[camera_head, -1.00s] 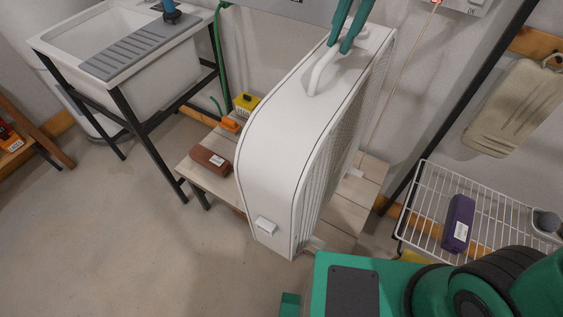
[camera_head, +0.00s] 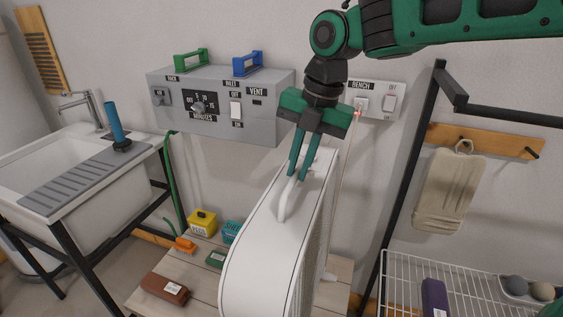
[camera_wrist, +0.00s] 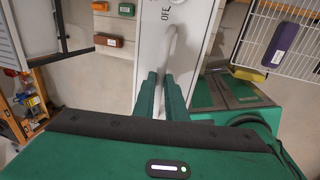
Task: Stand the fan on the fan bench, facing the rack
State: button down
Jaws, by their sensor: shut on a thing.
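The white fan (camera_head: 262,247) is a tall, rounded box with a grille along its right side and a loop handle (camera_head: 284,205) on top. My gripper (camera_head: 299,178) is shut on the handle from above. The wrist view also shows my gripper (camera_wrist: 160,75) at the handle (camera_wrist: 173,48). The fan is upright over the wooden slatted bench (camera_head: 204,284); its base is cut off, so contact with the bench cannot be told. Its grille side faces right, towards the black-framed rack (camera_head: 402,180) with a white wire shelf (camera_head: 397,268).
On the bench left of the fan lie a brown block (camera_head: 166,287), a yellow box (camera_head: 202,222), an orange item (camera_head: 185,244) and teal and green items. A sink (camera_head: 50,175) stands left. A grey control box (camera_head: 215,105) and a bench switch panel (camera_head: 376,100) are on the wall.

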aim_at(310, 181)
jog(key=w+d+f, duration=0.2)
jog(key=w+d, duration=0.1)
jog(key=shift+f, duration=0.1)
jog(key=shift+d+x, duration=0.2)
jog(key=shift+x, duration=0.8)
jog(key=shift+d+x, duration=0.2)
jog(key=shift+x, duration=0.8)
jog(key=c, duration=1.8)
grip_release()
jog(key=shift+s+f, duration=0.2)
jog(key=shift+s, duration=0.05)
jog(key=v, duration=1.2)
jog(key=shift+w, duration=0.1)
